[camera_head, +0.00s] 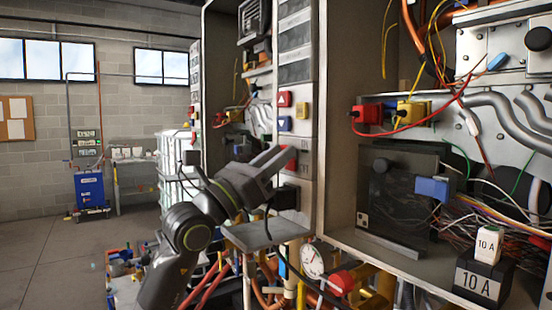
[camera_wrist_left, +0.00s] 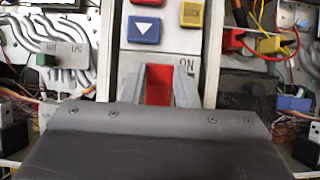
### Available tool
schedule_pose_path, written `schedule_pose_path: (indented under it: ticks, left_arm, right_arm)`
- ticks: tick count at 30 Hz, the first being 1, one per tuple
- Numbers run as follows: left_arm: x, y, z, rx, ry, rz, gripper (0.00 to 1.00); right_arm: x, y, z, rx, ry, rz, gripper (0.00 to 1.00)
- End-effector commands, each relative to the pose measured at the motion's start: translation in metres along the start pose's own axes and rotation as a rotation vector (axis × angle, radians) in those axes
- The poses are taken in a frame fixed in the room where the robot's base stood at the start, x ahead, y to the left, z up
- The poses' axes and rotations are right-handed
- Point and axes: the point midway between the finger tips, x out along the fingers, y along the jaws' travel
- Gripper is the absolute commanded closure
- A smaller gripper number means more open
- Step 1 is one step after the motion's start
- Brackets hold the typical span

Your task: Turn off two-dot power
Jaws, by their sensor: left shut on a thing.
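My left gripper (camera_head: 283,158) reaches the narrow control panel between the two open heater cabinets. In the left wrist view its two grey fingers (camera_wrist_left: 158,88) are closed around a red switch (camera_wrist_left: 158,75), one on each side. The switch sits low on the panel, beside a printed "ON". In the head view a bit of the red switch (camera_head: 292,164) shows at the fingertips. The fingers hide its lower part, and I cannot make out any dot marks. My right gripper is not in view.
Above the switch are a blue down-arrow button (camera_wrist_left: 144,29), a yellow lock button (camera_wrist_left: 191,15) and a red up-arrow button (camera_head: 284,99). A cabinet with loose wires and 10 A blocks (camera_head: 482,281) is at right. A gauge (camera_head: 313,260) and pipes are below.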

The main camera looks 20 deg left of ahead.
Motion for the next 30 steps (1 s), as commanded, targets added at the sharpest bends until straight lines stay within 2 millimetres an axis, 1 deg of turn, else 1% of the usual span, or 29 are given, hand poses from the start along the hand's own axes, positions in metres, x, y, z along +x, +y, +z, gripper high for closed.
schedule_pose_path:
  ticks: [1, 5, 13, 17, 20, 27, 30]
  left_arm:
    - [0.0, 0.0, 0.0, -0.001, 0.0, 0.0, 0.69]
    - [0.0, 0.0, 0.0, -0.001, 0.0, 0.0, 0.52]
    - [0.0, 0.0, 0.0, 0.0, 0.0, 0.0, 0.51]
    - [-0.007, 0.001, -0.001, 0.002, 0.0, 0.001, 0.51]
    - [-0.02, 0.001, -0.002, 0.004, 0.001, 0.002, 0.51]
    - [-0.063, 0.0, -0.003, 0.007, 0.003, 0.001, 0.51]
    - [-0.078, 0.001, -0.003, 0.006, 0.002, 0.003, 0.51]
  right_arm:
    - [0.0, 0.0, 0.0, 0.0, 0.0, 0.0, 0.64]
    - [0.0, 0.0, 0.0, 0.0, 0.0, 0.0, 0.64]
    - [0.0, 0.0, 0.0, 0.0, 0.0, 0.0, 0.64]
    - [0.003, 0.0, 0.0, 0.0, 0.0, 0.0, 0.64]
    - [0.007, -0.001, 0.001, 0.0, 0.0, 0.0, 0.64]
    - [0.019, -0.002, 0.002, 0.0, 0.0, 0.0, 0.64]
    - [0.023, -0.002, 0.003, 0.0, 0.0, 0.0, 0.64]
